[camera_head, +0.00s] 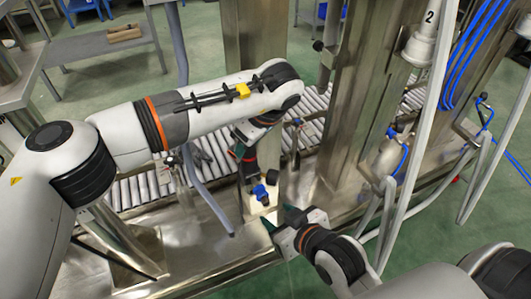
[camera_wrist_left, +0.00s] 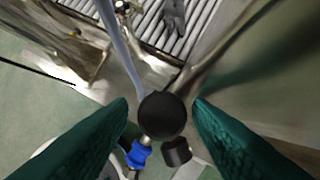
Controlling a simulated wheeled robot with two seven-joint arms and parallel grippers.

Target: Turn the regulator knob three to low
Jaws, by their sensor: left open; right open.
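A round black knob (camera_wrist_left: 163,115) lies between the two green fingers of my left gripper (camera_wrist_left: 160,112) in the left wrist view. The fingers stand apart on both sides of it, and I cannot tell whether they touch it. I see no number or low mark on it. A smaller black cap (camera_wrist_left: 176,151) and a blue fitting (camera_wrist_left: 139,153) are just below it. In the head view my left gripper (camera_head: 246,172) points down above the blue fitting (camera_head: 260,191), its fingers hard to make out. My right gripper (camera_head: 279,218) is open and empty, close below the fitting.
A roller conveyor (camera_head: 205,150) runs behind the metal bench (camera_head: 210,245). Steel columns stand behind and to the right, one marked 2. Grey hoses and blue tubes (camera_head: 478,55) hang at the right. A grey table (camera_head: 100,45) stands at the back left.

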